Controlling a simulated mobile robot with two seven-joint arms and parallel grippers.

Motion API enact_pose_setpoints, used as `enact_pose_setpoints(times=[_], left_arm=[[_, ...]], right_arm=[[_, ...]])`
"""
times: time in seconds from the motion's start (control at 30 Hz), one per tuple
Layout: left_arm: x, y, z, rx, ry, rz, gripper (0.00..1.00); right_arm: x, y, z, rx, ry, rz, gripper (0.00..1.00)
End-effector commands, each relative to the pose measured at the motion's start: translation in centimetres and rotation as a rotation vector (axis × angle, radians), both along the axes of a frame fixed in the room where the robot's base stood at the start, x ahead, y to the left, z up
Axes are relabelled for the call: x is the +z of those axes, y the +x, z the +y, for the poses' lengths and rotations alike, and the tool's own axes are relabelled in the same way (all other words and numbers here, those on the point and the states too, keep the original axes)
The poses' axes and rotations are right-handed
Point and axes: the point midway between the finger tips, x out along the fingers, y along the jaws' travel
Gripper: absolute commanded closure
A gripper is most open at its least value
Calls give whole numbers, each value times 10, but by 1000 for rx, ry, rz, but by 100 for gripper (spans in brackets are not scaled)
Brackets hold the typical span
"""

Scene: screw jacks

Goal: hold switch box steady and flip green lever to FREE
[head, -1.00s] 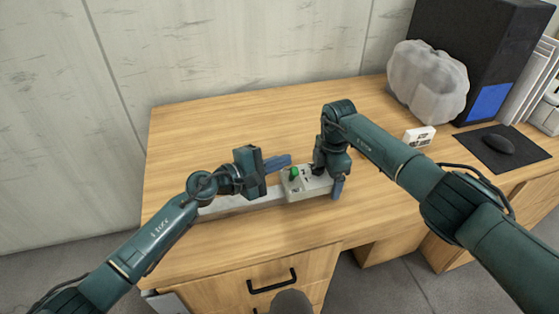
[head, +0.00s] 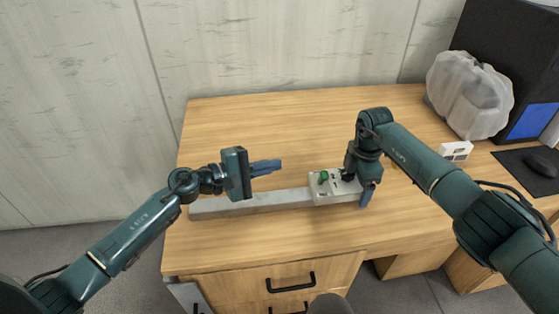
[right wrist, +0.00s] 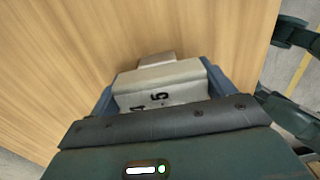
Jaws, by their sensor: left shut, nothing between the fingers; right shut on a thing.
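The pale switch box (head: 321,194) sits at the right end of a long grey bar on the desk. Its green lever (head: 323,177) stands up from the top; its labels are too small to read here. My right gripper (head: 366,193) is shut on the box's right end. In the right wrist view the fingers lie on both sides of the box (right wrist: 158,84), whose near part shows dark marks including a "5". My left gripper (head: 279,165) is shut and empty, left of the lever and apart from it, its fingers pointing right.
The grey bar (head: 250,204) runs left from the box along the wooden desk (head: 240,125). At the right are a white small device (head: 456,151), a bagged object (head: 468,95), a dark computer case (head: 500,40) and a mouse on a pad (head: 543,166). The desk behind the bar is clear.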

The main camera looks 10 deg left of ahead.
Motion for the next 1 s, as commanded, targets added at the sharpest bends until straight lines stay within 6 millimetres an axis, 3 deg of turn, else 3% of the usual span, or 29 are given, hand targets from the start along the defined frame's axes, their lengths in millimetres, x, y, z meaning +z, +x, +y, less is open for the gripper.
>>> enact_pose_setpoints(times=[0.33, 0.37, 0.57, 0.83, 1.0], left_arm=[[0, 0, 0, 0, -1, 1, 100], [0, 0, 0, -1, -1, 1, 100], [0, 0, 0, -1, -1, 1, 100], [0, 0, 0, -1, -1, 1, 100], [0, 0, 0, -1, -1, 1, 100]], right_arm=[[1, 1, 0, 0, 2, -3, 73], [1, 1, 0, 0, 2, -3, 17], [1, 1, 0, 0, 1, -2, 0], [2, 1, 0, 0, 0, -1, 0], [22, 2, -1, 0, 0, -5, 0]])
